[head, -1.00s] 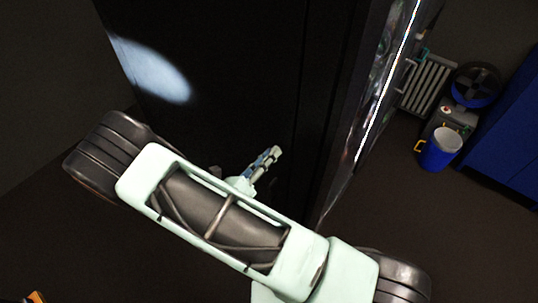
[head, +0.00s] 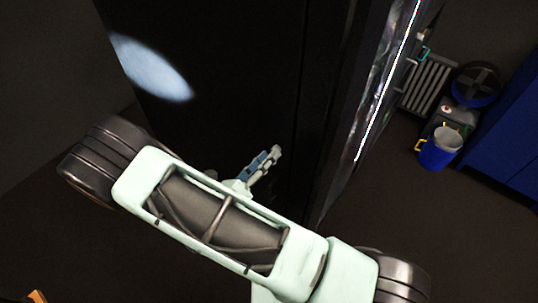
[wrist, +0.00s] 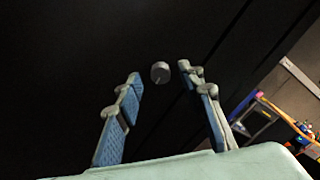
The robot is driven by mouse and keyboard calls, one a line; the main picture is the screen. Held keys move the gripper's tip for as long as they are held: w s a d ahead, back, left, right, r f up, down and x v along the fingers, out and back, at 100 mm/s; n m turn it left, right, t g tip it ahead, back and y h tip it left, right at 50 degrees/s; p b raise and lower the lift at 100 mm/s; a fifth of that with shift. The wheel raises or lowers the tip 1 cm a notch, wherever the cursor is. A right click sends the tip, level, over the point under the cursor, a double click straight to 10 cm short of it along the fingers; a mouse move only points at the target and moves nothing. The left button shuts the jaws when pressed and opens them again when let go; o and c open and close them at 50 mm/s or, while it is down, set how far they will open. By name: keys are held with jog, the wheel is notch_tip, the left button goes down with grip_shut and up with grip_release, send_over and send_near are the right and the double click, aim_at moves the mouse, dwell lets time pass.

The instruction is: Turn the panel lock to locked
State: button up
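The panel lock (wrist: 160,72) is a small round grey knob on the black panel, seen in the wrist view. It lies beyond my gripper (wrist: 160,80), between the two fingertips in the picture, with dark space between it and each finger. My gripper is open and empty. In the head view my gripper (head: 268,160) is close to the black cabinet face (head: 230,60); the arm hides part of it. I cannot make out the knob in the head view, nor its turn position in the wrist view.
A bright strip (head: 388,80) runs along the cabinet's right side. Further right are a radiator (head: 427,82), a blue bucket (head: 440,148) and a blue cabinet (head: 505,130). In the wrist view, a yellow and blue object (wrist: 255,112) is at the right.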

jog(key=v, duration=1)
jog(key=shift+s, duration=0.2)
jog(key=shift+a, duration=0.15)
